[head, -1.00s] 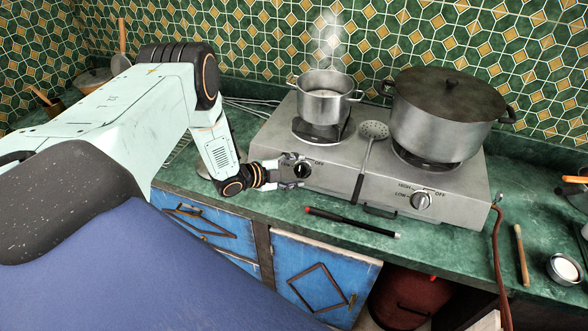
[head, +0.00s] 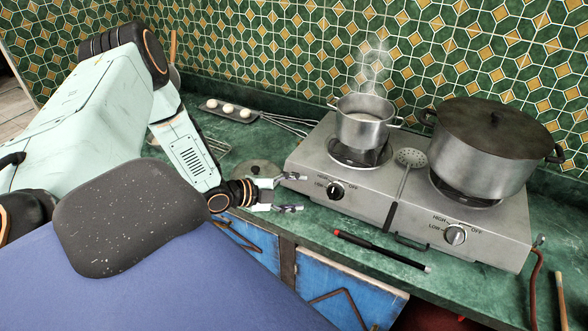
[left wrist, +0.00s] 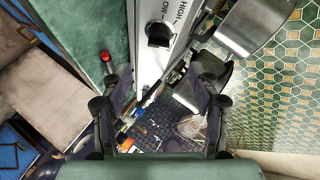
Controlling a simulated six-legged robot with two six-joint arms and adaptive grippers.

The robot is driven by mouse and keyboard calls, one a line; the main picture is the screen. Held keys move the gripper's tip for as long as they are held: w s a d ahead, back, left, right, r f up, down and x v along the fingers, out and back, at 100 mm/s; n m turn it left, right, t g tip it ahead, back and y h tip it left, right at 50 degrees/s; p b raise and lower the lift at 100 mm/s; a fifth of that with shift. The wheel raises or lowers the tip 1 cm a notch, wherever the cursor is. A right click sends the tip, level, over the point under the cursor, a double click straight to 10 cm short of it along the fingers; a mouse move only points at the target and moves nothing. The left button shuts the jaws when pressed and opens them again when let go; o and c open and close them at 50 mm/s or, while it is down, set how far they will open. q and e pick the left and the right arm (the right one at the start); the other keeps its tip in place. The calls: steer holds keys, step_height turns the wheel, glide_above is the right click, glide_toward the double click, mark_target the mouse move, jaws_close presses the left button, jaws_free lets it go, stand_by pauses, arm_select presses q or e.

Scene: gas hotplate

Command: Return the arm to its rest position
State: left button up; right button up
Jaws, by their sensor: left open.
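My left gripper (head: 291,193) is open and empty in the head view, in front of the left end of the gas hotplate (head: 408,225). It is apart from the left knob (head: 336,190), which lies to its right. In the left wrist view the two fingers of my left gripper (left wrist: 165,100) are spread with nothing between them, and the knob (left wrist: 159,34) shows beyond them. My left arm (head: 188,150) reaches in from the left, bent down at the elbow. My right gripper is not in view.
A small steaming pot (head: 362,128) stands on the left burner, a large lidded pot (head: 487,155) on the right one. A skimmer (head: 404,178) lies between them. A red and black lighter (head: 380,249) lies along the counter front. A tray (head: 228,112) with eggs is behind my arm.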

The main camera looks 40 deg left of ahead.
arm_select(q)
steer(key=shift+s+r, duration=0.1)
steer(key=shift+s, duration=0.15)
stand_by(0.3)
steer(key=s+d+f+n+g+y+b, duration=0.1)
steer(key=s+d+f+n+g+b, duration=0.25)
steer(key=s+d+f+n, duration=0.3)
steer(key=s+d+f+n+g+y+b, duration=0.25)
steer(key=s+d+f+n+b, duration=0.2)
steer(key=f+n, duration=0.45)
steer(key=s+d+f+g+b, duration=0.3)
steer(key=s+f+b, duration=0.4)
steer(key=s, duration=0.2)
steer(key=s+d+f+n+g+y+b, duration=0.1)
steer(key=s+d+f+g+b, duration=0.2)
steer(key=s+f+b, duration=0.4)
steer(key=shift+s+d+f, duration=0.25)
steer(key=shift+s+d, duration=0.2)
steer(key=shift+s, duration=0.75)
